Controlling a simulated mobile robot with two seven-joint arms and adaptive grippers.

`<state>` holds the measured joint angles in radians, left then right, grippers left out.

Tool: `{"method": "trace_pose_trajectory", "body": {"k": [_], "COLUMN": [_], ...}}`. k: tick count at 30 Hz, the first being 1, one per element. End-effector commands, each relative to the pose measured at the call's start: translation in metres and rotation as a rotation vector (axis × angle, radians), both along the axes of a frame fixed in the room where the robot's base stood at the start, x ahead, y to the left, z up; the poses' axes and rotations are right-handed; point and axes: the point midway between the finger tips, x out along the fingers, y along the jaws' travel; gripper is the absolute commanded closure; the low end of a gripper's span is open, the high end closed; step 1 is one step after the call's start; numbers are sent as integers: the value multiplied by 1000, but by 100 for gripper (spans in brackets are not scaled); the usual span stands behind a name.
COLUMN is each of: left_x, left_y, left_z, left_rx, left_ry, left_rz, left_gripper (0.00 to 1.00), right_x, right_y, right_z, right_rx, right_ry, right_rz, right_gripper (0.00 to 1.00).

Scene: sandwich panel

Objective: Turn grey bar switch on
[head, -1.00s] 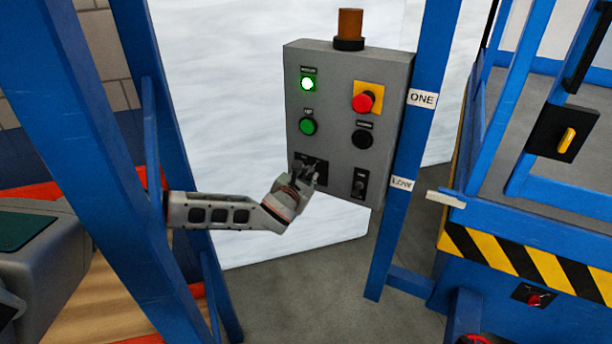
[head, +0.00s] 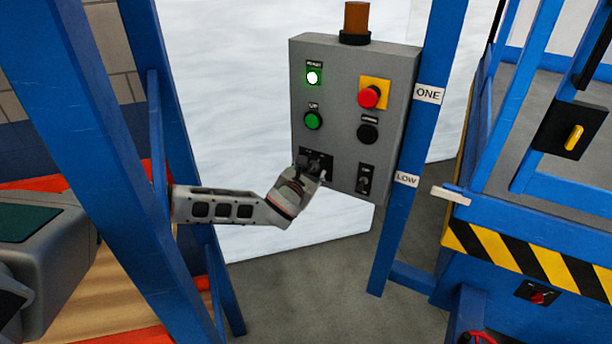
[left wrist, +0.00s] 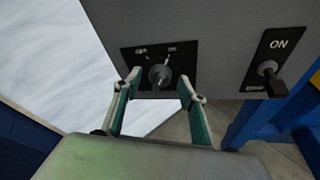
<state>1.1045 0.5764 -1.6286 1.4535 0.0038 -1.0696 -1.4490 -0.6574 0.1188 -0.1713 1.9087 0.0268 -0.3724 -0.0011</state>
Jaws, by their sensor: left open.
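The grey bar switch (left wrist: 160,75) is a round grey knob with a bar, on a black plate low on the grey panel. It shows between my fingertips in the left wrist view. Its bar looks roughly upright there, slightly tilted; the small labels above it are unreadable. My left gripper also shows in the left wrist view (left wrist: 159,82), open, with one finger on each side of the knob. Contact cannot be told. My right gripper is out of view.
The panel (head: 340,90) also carries a lit white-green lamp (head: 312,77), a green button (head: 313,120), a red button (head: 369,97), a black button (head: 367,133) and a toggle switch (head: 364,180). A blue post (head: 413,150) stands close at right.

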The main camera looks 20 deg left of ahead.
Motion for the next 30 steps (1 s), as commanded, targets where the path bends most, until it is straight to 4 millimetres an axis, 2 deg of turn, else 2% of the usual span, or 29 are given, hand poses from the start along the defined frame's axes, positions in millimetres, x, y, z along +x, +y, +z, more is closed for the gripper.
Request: {"method": "trace_pose_trajectory", "body": {"k": [5, 18, 24, 30], "left_x": [-21, -94, -110, -112], "left_y": [0, 0, 0, 0], "left_z": [4, 26, 31, 32], "left_rx": [-4, -1, -1, 0], "left_ry": [3, 2, 0, 0], "left_rz": [-2, -1, 0, 1], "left_gripper": [59, 59, 59, 59], "right_x": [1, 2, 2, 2], "right_y": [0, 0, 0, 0], "right_z": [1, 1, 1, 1], "right_rx": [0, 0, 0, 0], "right_ry": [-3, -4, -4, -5], "right_rz": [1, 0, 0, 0], "right_gripper": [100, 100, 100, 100]}}
